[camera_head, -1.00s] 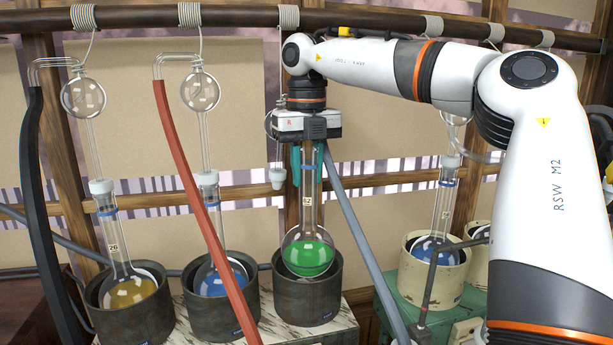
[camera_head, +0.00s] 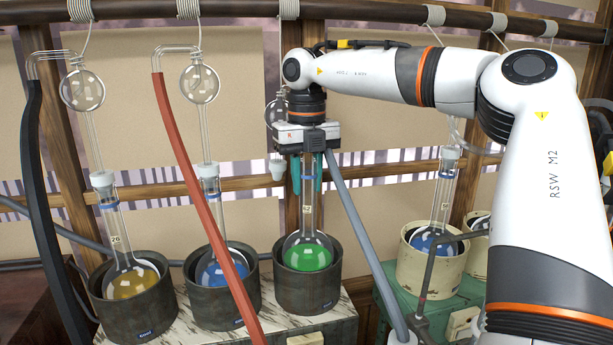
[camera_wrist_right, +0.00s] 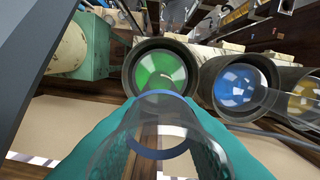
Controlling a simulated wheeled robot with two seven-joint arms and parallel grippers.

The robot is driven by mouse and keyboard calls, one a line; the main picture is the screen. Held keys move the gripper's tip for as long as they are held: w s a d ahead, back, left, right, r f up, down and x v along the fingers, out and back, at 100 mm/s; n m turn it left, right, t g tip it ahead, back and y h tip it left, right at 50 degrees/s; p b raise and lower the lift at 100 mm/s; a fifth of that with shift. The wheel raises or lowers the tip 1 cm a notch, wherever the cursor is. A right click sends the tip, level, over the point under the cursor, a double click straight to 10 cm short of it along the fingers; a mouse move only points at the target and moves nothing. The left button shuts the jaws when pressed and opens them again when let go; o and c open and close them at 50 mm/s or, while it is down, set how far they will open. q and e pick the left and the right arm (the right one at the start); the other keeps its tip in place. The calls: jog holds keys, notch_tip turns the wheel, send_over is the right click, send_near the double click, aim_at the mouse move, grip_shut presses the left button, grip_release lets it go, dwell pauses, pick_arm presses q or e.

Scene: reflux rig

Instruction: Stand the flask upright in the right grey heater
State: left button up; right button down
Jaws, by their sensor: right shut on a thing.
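The flask (camera_head: 307,252) holds green liquid and has a long clear neck with a blue ring. It stands close to upright, its round bulb down inside the mouth of the right grey heater (camera_head: 308,298). My right gripper (camera_head: 307,178) is above the heater, its teal fingers shut on the flask's neck. In the right wrist view, the fingers (camera_wrist_right: 155,125) lie on both sides of the clear neck, and the green bulb (camera_wrist_right: 160,72) sits within the heater's ring. Whether the bulb touches the heater's bottom is hidden. My left gripper is not in view.
Two other grey heaters hold a blue flask (camera_head: 216,272) and an amber flask (camera_head: 134,280) to the left. A red hose (camera_head: 200,190) hangs in front of the blue one. A grey rod (camera_head: 360,230) slants close to the right. A cream heater (camera_head: 430,266) stands farther right.

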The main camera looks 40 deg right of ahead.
jog(key=c, duration=1.1)
grip_release()
jog(key=shift+a+r, duration=0.1)
notch_tip(320, 180, up, 13)
